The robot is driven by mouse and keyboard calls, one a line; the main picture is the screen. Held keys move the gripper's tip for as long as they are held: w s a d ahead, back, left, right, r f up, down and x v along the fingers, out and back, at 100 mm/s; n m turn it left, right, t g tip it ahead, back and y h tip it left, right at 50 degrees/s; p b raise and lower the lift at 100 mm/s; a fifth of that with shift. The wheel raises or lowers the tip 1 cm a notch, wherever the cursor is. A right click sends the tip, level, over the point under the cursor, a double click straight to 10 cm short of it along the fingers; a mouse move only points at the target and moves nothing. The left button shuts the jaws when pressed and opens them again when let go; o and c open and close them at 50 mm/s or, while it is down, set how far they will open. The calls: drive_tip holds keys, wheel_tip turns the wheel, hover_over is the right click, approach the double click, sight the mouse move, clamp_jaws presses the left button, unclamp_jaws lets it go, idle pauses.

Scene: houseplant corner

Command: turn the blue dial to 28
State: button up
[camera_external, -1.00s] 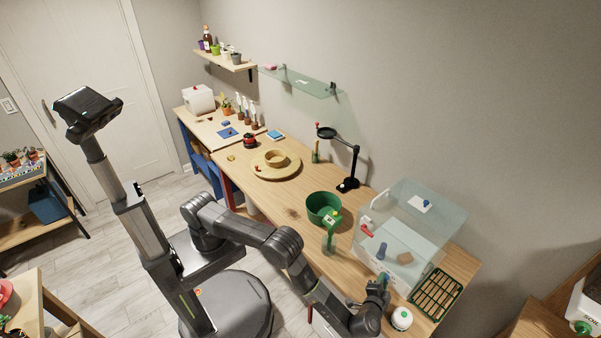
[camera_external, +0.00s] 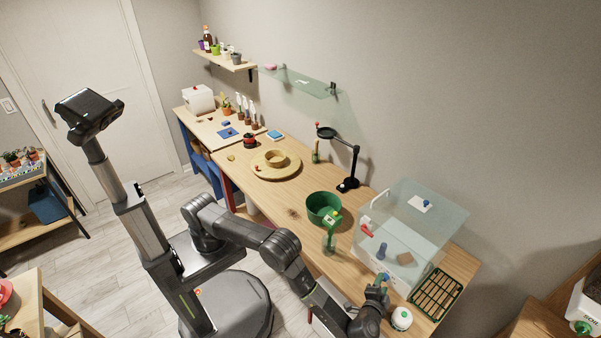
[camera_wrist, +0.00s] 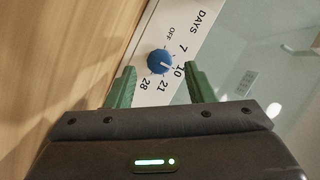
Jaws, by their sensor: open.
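The blue dial (camera_wrist: 160,62) is on a white panel strip (camera_wrist: 178,32) in the wrist view. The strip reads DAYS, OFF, 7, what looks like 10, 21 and 28. The dial's pale pointer mark faces right, toward the number that looks like 10. My gripper (camera_wrist: 160,68) is open, with one green finger on each side of the dial and a gap visible on both sides. In the external view my gripper (camera_external: 379,287) is at the front of a clear-walled case (camera_external: 425,220); I cannot make out the dial clearly there.
A white and green round object (camera_external: 402,318) stands right beside my gripper. A green rack (camera_external: 437,294) lies right of the case. A green pot (camera_external: 323,208) and a spray bottle (camera_external: 330,240) stand left of it. The wooden bench (camera_external: 290,212) has bare room farther left.

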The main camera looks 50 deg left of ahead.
drive_tip(key=b+v, duration=0.2)
drive_tip(key=v, duration=1)
drive_tip(key=shift+f, duration=0.1)
drive_tip(key=w+a+r+n+t+h+b, duration=0.2)
drive_tip(key=w+a+r+n+t+h, duration=0.2)
drive_tip(key=w+r+n+h, duration=0.35)
drive_tip(key=s+a+f+n+g+h, duration=0.1)
drive_tip(key=a+f+n+g+h, duration=0.1)
drive_tip(key=a, duration=0.1)
drive_tip(key=s+a+f+n+g+h+b, duration=0.1)
drive_tip(key=s+a+f+n+g+h, duration=0.1)
drive_tip(key=a+f+n+h, duration=0.1)
drive_tip(key=s+a+f+n+g+h+b, duration=0.1)
drive_tip(key=a+f+n+g+h, duration=0.1)
drive_tip(key=a, duration=0.2)
drive_tip(key=shift+s+a+f+n, duration=0.15)
drive_tip(key=shift+a+n, duration=0.15)
drive_tip(key=shift+n, duration=0.05)
drive_tip(key=shift+s+a+f, duration=0.25)
drive_tip(key=shift+s+a, duration=0.05)
drive_tip(key=shift+a, duration=0.1)
drive_tip(key=p+x, duration=0.3)
drive_tip(key=x, duration=1)
drive_tip(key=shift+w+d+f+p, duration=0.1)
drive_tip(key=shift+w+d+p, duration=0.1)
drive_tip(key=shift+d+p, duration=0.2)
